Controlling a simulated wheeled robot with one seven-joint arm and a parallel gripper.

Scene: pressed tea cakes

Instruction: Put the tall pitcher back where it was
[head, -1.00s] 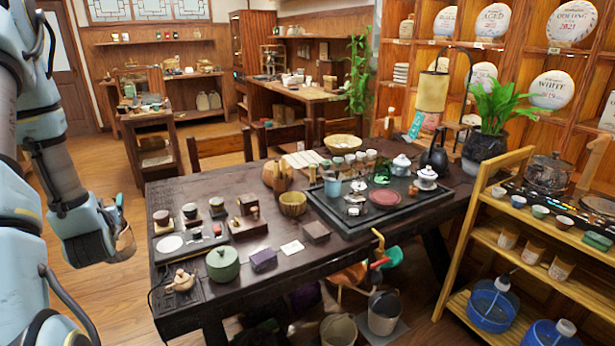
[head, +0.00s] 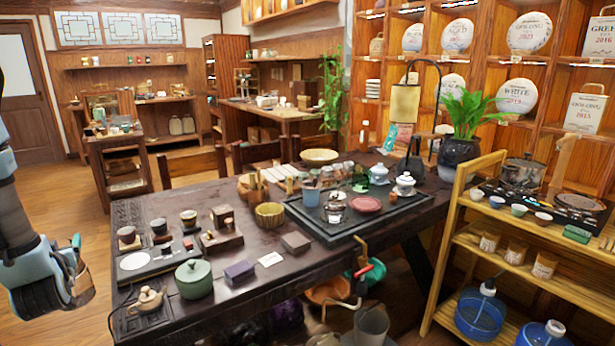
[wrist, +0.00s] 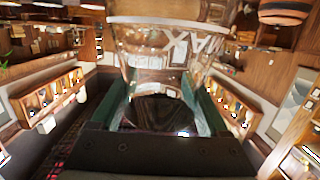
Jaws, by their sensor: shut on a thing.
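My gripper (head: 75,262) is at the left edge of the head view, left of the dark table and apart from it. In the wrist view my gripper (wrist: 160,88) has its two green fingers on either side of a clear glass vessel (wrist: 158,42), which looks like the tall pitcher. The gripper is shut on it. Its far end runs out past the fingers. In the head view the held pitcher is mostly hidden by the gripper.
The dark table (head: 235,299) carries a green lidded pot (head: 194,279), a small clay teapot (head: 147,300), a purple box (head: 239,272) and a woven basket (head: 269,215). A wooden shelf rack (head: 450,245) stands at right. Open floor (head: 45,190) lies left of the table.

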